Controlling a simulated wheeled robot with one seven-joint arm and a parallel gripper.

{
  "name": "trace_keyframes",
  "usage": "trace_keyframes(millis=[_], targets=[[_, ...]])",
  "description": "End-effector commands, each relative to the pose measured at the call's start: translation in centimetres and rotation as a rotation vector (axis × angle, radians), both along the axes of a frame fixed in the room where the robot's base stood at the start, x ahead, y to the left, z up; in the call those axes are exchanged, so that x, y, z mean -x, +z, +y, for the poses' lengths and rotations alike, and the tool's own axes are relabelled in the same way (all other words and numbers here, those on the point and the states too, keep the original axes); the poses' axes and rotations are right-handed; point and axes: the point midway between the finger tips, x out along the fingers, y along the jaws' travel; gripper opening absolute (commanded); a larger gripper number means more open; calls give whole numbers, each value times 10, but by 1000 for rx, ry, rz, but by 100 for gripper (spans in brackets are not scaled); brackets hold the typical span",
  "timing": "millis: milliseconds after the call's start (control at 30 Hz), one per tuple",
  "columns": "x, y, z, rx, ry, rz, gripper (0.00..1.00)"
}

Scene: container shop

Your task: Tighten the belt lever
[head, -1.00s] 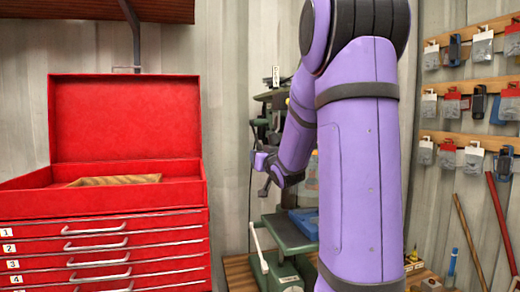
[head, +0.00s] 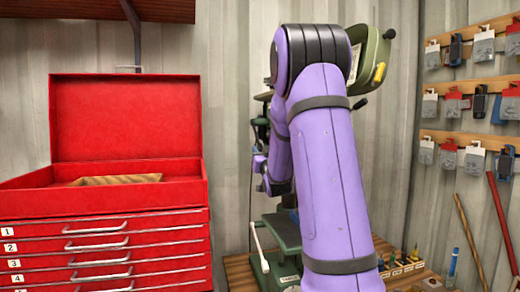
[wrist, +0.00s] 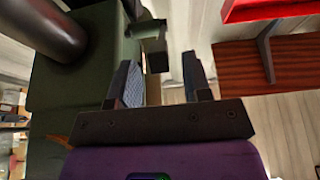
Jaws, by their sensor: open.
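The green drill press (head: 372,62) stands behind my arm in the head view, mostly hidden by it. A dark knob (head: 390,33) shows at its upper right. In the wrist view the machine's green body (wrist: 85,75) fills the left side. My gripper (wrist: 162,70) is open, its two fingers standing apart. A small part with a dark end (wrist: 157,60) shows beyond and between the fingertips; it may be the belt lever, but I cannot be sure. I see no contact with it. In the head view my gripper (head: 260,163) is small and partly hidden at the left of my arm.
A red tool chest (head: 110,240) with an open lid stands at the left. The drill press table (head: 283,232) is below my gripper on a wooden bench (head: 238,270). Pegboard rails with hanging packets (head: 475,105) are at the right. A shelf (wrist: 245,65) shows in the wrist view.

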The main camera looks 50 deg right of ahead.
Motion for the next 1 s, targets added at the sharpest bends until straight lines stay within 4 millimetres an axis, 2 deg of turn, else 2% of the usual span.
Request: trace_keyframes(millis=[233, 600, 667, 800, 1000], targets=[[-21, 10, -13, -1, 0, 0, 45], [-25, 12, -15, -1, 0, 0, 45], [-25, 12, -15, -1, 0, 0, 33], [-25, 12, -15, -1, 0, 0, 1], [-25, 13, -15, -3, 0, 3, 0]])
